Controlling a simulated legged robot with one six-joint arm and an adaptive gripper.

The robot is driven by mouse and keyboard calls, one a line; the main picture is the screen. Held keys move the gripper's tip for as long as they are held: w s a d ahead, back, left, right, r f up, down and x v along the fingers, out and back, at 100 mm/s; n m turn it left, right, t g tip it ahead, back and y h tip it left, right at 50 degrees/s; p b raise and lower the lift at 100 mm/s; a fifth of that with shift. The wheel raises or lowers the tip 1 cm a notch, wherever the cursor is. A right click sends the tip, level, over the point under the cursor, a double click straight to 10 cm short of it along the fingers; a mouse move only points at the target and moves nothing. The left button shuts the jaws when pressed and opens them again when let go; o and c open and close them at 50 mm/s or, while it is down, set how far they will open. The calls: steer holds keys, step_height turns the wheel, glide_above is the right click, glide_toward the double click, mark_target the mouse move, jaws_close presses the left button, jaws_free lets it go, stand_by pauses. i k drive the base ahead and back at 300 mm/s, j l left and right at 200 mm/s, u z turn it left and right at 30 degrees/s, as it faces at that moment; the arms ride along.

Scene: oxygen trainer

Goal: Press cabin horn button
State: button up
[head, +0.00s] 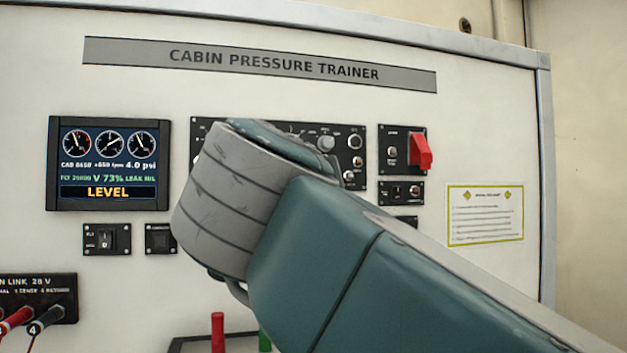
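The cabin pressure trainer panel (300,95) stands upright in front of me. No label that I can read names the cabin horn button, so I cannot tell which control it is. The central control panel (355,130) has several knobs and is largely covered by my arm. Right of it is a small panel with a red guarded switch (420,152). Below that is a small black panel (400,193) with a small reddish button or light. A lower panel (407,221) is partly hidden by my arm. My gripper is not visible; my arm blocks the middle of the view.
A display (108,163) reads LEVEL at the left. Below it are two switch panels, one with a rocker (107,239). Red and black plugs sit in a socket panel (40,290) at lower left. A red post (218,333) stands at the bottom. A notice (486,213) hangs right.

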mark_target(159, 241)
steer(key=k+j, duration=0.1)
steer(key=k, duration=0.9)
steer(key=j, duration=0.05)
